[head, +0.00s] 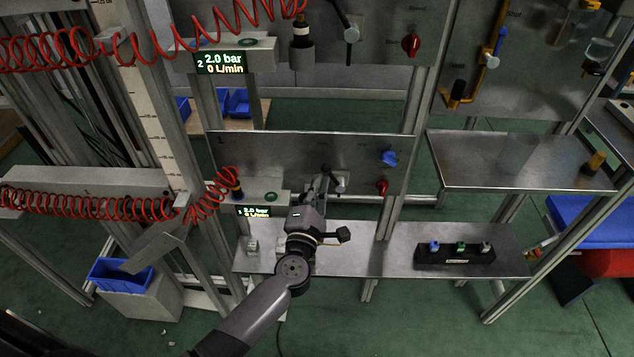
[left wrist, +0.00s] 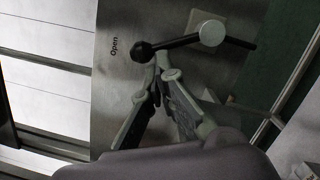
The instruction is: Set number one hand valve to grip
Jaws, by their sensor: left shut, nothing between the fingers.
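The number one hand valve (head: 341,181) is on the lower metal panel. In the left wrist view its pale round hub (left wrist: 212,33) carries a black lever (left wrist: 178,42) with a ball knob (left wrist: 142,51). The knob points towards the printed word "Open" (left wrist: 115,45). My left gripper (head: 323,182) is in front of the panel, just left of the hub. In the left wrist view the left fingertips (left wrist: 163,68) are together beside the lever near the knob, with nothing between them. I cannot tell whether they touch it. My right gripper is not in view.
The lower display (head: 254,211) reads 2.0 bar, 0 L/min. A blue knob (head: 389,157) and a red knob (head: 382,187) are right of the valve. A red coiled hose (head: 215,190) hangs left. A black block (head: 455,254) stands on the shelf (head: 390,262) below.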

